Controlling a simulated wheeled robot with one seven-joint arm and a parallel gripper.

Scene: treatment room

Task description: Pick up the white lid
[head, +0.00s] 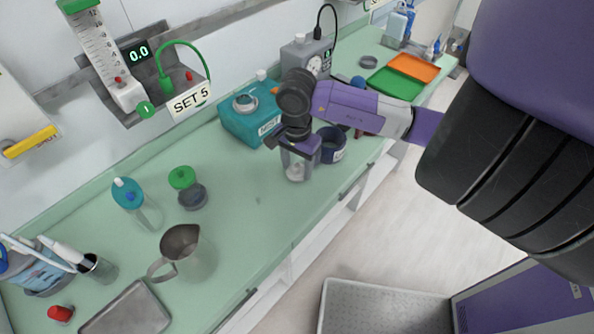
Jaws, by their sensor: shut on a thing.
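My gripper (299,163) points down over the green counter (250,215), near its front edge. It is shut on a small whitish thing (296,172) low between its fingers, which looks like the white lid. The fingers hide much of it, and I cannot tell whether it touches the counter. A dark blue cup (331,146) stands just right of and behind the gripper. A teal box (249,115) stands behind it to the left.
A metal jug (188,252), a green-capped jar (182,178), a dark round piece (193,196) and a teal-capped bottle (130,194) stand to the left. A metal tray (128,313) lies at front left. Green (393,83) and orange (414,67) trays lie farther back. The counter between jug and gripper is clear.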

